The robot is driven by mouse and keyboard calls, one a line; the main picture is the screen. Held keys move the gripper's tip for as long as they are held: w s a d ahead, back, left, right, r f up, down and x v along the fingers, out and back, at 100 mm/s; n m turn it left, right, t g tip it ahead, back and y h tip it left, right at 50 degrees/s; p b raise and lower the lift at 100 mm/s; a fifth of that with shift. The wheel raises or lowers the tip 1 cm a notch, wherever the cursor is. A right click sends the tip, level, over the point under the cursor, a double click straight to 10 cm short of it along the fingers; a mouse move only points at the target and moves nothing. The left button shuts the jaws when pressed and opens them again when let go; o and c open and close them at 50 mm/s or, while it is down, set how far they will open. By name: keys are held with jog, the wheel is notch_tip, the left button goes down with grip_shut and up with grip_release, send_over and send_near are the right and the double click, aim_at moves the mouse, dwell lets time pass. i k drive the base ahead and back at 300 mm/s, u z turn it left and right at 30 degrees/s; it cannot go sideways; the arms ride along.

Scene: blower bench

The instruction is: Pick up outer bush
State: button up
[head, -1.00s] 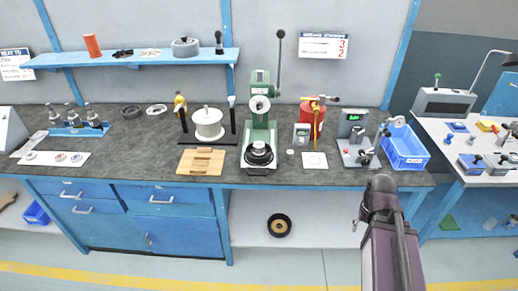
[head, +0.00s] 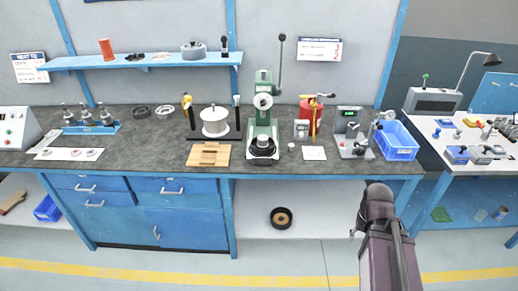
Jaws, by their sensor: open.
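I cannot pick out the outer bush with certainty. A small pale cylinder (head: 291,147) stands on the bench just right of the green press (head: 263,135). Small rings (head: 75,154) lie on a white strip at the left, and two larger rings (head: 140,112) lie behind them; any of these are too small to identify. My arm rises at the lower right, in front of the bench. Only a small dark bit of my gripper (head: 354,232) seems to show beside it; the jaws are mostly hidden. It is apart from everything on the bench, and no held object shows.
The dark bench top (head: 110,150) also carries a white spool (head: 214,121), a wooden block (head: 209,155), a red can (head: 311,112), a gauge unit (head: 352,135) and a blue bin (head: 397,142). A dark ring (head: 281,217) lies on the lower shelf. The floor in front is clear.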

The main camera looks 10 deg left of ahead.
aim_at(262, 140)
jog(key=k, duration=0.25)
jog(key=z, duration=0.05)
jog(key=i, duration=1.2)
jog(key=u, duration=0.55)
